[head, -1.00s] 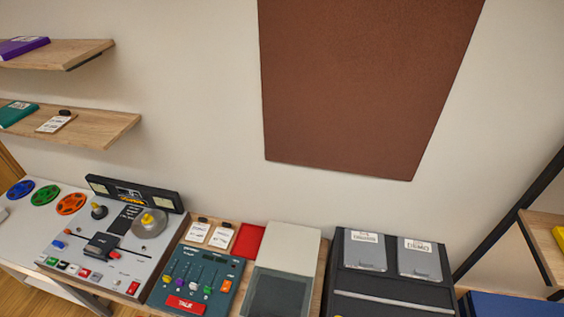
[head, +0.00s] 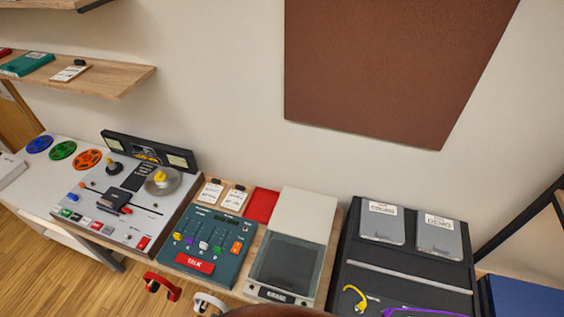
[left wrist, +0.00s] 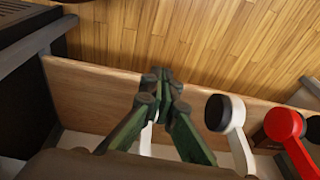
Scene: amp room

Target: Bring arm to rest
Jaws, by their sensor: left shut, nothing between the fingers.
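My left gripper (left wrist: 163,82) shows in the left wrist view, its green fingers closed together with nothing between them. It is above wooden boards, with a white headphone (left wrist: 224,114) and a red headphone (left wrist: 284,124) to the right of the fingers. Neither gripper shows in the head view. My right gripper is in no view.
In the head view, a tape deck (head: 125,200), a teal mixer (head: 208,244) with a red TALK button, and a black case (head: 405,262) line the wall. A red headphone (head: 162,285) and a white headphone (head: 209,301) are in front. Open floor (head: 60,265) lies at lower left.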

